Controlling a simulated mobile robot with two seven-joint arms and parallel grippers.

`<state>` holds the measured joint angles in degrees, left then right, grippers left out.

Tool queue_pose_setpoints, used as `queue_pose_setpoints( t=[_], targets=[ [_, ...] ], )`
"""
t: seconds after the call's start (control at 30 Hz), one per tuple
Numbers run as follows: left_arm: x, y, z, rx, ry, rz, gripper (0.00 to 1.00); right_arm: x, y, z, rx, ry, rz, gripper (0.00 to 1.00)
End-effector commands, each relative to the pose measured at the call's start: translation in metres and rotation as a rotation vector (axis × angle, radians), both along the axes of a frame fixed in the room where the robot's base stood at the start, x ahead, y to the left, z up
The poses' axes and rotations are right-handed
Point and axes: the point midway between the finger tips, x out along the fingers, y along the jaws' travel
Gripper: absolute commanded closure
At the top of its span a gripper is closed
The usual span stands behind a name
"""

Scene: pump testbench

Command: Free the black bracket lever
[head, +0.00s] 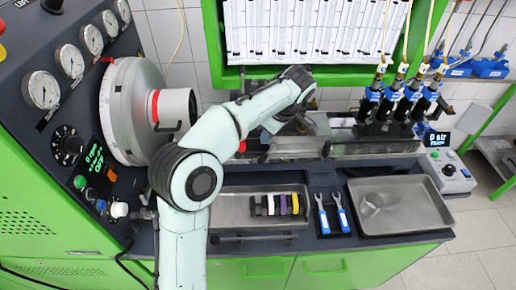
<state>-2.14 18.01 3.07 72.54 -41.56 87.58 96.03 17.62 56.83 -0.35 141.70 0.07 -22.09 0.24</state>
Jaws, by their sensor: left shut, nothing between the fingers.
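My left arm rises from the bottom and bends over to the bench rail. Its gripper (272,126) is small and partly hidden by the wrist, low over the left part of the rail beside a grey bracket block (315,126). The gripper is shut and empty. Dark parts lie close around the gripper and block, and I cannot clearly tell the black bracket lever from them. Whether the fingers touch anything there is hidden. My right gripper is not in view.
A large grey drum (126,110) stands left of my arm. Blue-black injectors (400,98) with hoses stand at the right of the rail. In front are a tray of coloured pieces (235,215), two blue-handled wrenches (331,214) and a mostly empty metal tray (415,210).

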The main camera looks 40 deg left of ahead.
Motion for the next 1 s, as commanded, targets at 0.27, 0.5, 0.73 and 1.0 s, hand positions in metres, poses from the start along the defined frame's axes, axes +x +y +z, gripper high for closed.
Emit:
queue_pose_setpoints(
  t=[0.27, 0.5, 0.73, 1.0],
  targets=[
    [-0.001, 0.006, -0.015, 0.0, 0.004, 0.001, 1.0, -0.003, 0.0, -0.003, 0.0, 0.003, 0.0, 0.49],
    [-0.001, 0.021, -0.057, 0.0, 0.005, 0.002, 1.0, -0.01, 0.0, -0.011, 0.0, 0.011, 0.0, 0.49],
    [0.0, 0.032, -0.086, 0.0, 0.002, 0.002, 1.0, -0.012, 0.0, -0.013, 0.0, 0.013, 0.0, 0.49],
    [0.0, 0.034, -0.094, -0.001, -0.001, 0.0, 1.0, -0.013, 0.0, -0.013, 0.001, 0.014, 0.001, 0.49]
  ],
)
